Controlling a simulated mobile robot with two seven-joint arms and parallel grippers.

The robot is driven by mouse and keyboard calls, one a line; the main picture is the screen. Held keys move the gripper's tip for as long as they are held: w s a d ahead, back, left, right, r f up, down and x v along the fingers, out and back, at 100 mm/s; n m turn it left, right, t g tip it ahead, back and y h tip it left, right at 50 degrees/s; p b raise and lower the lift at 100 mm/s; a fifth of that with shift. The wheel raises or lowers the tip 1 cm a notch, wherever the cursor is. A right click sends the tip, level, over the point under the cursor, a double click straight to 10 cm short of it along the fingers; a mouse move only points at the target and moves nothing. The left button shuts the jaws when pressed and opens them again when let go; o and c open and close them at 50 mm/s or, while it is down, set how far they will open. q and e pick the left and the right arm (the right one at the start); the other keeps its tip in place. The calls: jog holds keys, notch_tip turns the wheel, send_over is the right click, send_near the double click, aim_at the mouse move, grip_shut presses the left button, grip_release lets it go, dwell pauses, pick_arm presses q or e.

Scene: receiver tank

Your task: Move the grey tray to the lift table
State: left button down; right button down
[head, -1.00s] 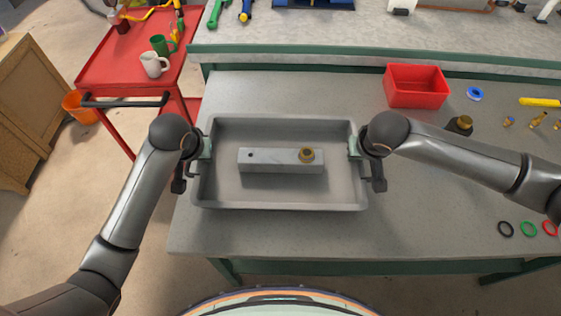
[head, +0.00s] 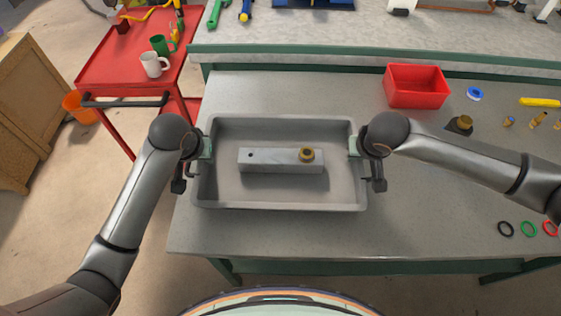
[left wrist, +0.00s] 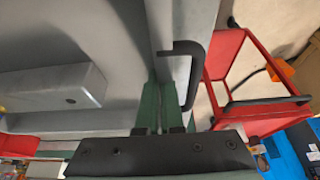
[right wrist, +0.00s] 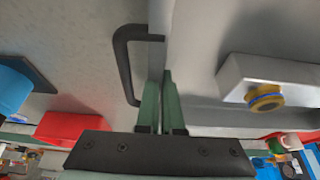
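The grey tray (head: 280,200) is a shallow rectangular pan near the front left of the grey workbench; it appears to rest on the bench top. A pale metal block (head: 270,165) with a brass fitting (head: 306,155) lies in it. My left gripper (head: 206,147) is at the tray's left end, fingers closed around the end wall beside a dark handle (left wrist: 190,65). My right gripper (head: 354,146) is closed likewise on the right end wall, beside the other handle (right wrist: 122,60). The wrist views show the wall between each finger pair. I cannot identify a lift table.
Bare floor lies at the lower left.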

dwell(0.4)
pick_arm(q)
jog(key=shift+w+r, duration=0.15)
jog(key=shift+r, duration=0.15)
pick_arm(e)
jog(key=shift+w+r, duration=0.15)
jog(key=shift+r, duration=0.1)
